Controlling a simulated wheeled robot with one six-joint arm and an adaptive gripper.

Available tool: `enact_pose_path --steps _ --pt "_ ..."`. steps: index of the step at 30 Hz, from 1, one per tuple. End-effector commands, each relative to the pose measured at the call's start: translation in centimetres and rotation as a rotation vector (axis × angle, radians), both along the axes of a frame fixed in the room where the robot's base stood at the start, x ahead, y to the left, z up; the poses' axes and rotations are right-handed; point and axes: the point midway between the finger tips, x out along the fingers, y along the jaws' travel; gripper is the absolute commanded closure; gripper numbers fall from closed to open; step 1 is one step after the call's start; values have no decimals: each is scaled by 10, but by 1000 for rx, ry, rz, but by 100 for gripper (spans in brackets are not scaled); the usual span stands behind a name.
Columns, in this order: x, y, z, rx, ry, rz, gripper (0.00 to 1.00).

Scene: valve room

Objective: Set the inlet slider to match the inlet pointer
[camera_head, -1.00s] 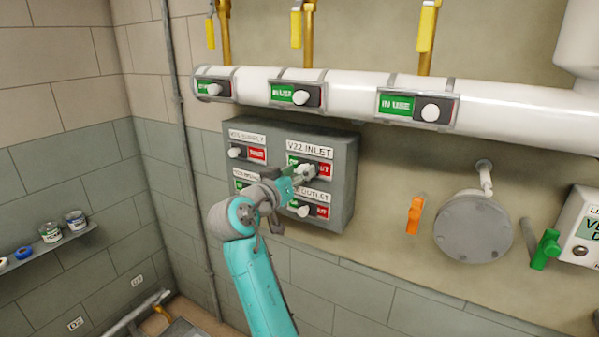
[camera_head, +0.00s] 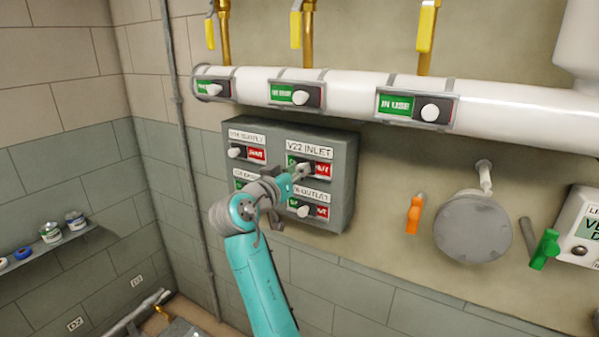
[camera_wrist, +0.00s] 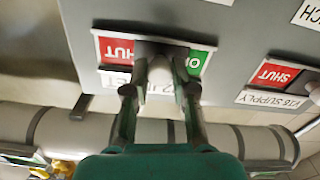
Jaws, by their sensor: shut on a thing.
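The V22 INLET slider (camera_head: 322,170) is at the upper right of a grey wall panel (camera_head: 346,190). Its plate shows green on the left and red SHUT on the right. In the wrist view, turned over, the red SHUT part (camera_wrist: 116,50) is left and the green part (camera_wrist: 200,62) is right. My gripper (camera_head: 302,172) is at this slider, and in the wrist view my gripper (camera_wrist: 160,75) is shut on its pale knob (camera_wrist: 160,72), between the two colours. The fingers hide part of the plate. I cannot tell which thing is the inlet pointer.
Below is the OUTLET slider (camera_head: 305,211); the SUPPLY slider (camera_head: 236,152) is at left with red SHUT showing. A white pipe (camera_head: 350,93) with IN USE sliders runs above. An orange handle (camera_head: 413,214), round grey cover (camera_head: 472,228) and green handle (camera_head: 546,249) are right.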

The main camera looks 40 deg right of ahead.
Motion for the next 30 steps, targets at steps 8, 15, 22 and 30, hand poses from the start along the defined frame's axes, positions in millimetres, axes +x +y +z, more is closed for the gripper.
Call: enact_pose_path --steps 8,15,22,30 --pt "26 10 0 0 0 2 100" --pt "27 11 1 -2 -1 6 67" --pt "26 10 0 0 0 3 48" --pt "23 17 0 1 0 3 48"
